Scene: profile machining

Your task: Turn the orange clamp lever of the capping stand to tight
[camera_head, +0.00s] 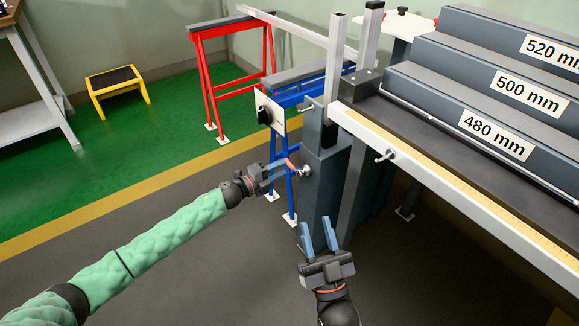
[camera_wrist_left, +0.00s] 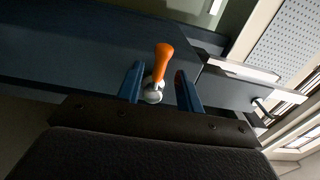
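The orange clamp lever (camera_head: 291,163) sits on the left side of the dark blue-grey capping stand (camera_head: 325,185), by a silver hub (camera_head: 305,171). In the left wrist view the orange lever (camera_wrist_left: 165,58) stands out from its silver hub (camera_wrist_left: 153,94), between my left gripper's two blue fingers. My left gripper (camera_head: 283,168) is open around the lever, with gaps visible on both sides. The stand's dark face (camera_wrist_left: 80,45) fills the wrist view behind it. My right gripper (camera_head: 317,224) is open and empty, low in front of the stand's foot.
A long measuring rail (camera_head: 470,185) and stepped racks labelled 480, 500 and 520 mm (camera_head: 495,135) stand at right. Red (camera_head: 232,75) and blue trestles stand behind, with a yellow step stool (camera_head: 117,85) farther left. The grey floor at left front is free.

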